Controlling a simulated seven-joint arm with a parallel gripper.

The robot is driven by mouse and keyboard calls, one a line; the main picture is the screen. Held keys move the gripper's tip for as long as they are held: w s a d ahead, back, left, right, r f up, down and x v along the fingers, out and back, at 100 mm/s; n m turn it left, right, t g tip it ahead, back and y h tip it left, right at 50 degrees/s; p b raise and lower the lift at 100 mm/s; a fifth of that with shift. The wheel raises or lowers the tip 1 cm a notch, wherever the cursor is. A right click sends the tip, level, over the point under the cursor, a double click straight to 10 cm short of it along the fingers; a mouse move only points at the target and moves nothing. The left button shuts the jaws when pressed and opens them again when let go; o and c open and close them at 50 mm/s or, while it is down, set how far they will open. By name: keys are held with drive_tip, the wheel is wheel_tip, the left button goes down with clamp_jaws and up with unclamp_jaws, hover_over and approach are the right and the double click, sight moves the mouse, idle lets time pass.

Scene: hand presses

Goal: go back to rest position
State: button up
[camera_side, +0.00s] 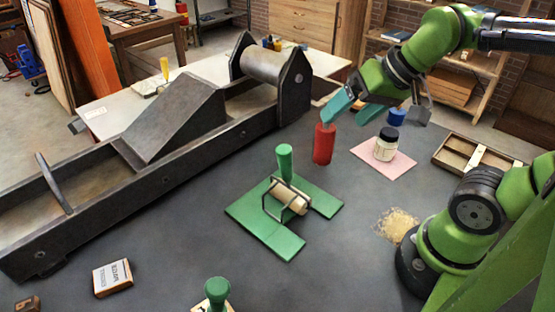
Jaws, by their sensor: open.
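My gripper (344,112) is at the upper right of the picture, with its teal fingers apart. It is pointed down and to the left, near the top of a red cylinder (323,145) that stands upright on the dark table. One finger is by the cylinder's top and the other is to its right. I cannot tell whether a finger touches it. Nothing shows between the fingers. My green arm reaches in from the right edge.
A green press (285,200) with a handle is mid-table. A long dark metal press frame (172,120) fills the left. A green-knobbed tool (217,291) is in front.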

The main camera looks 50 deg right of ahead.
drive_tip(key=shift+s+a+f+n+t, duration=0.3)
drive_tip(key=shift+s+a+n, duration=0.2)
drive_tip(key=shift+s, duration=0.25)
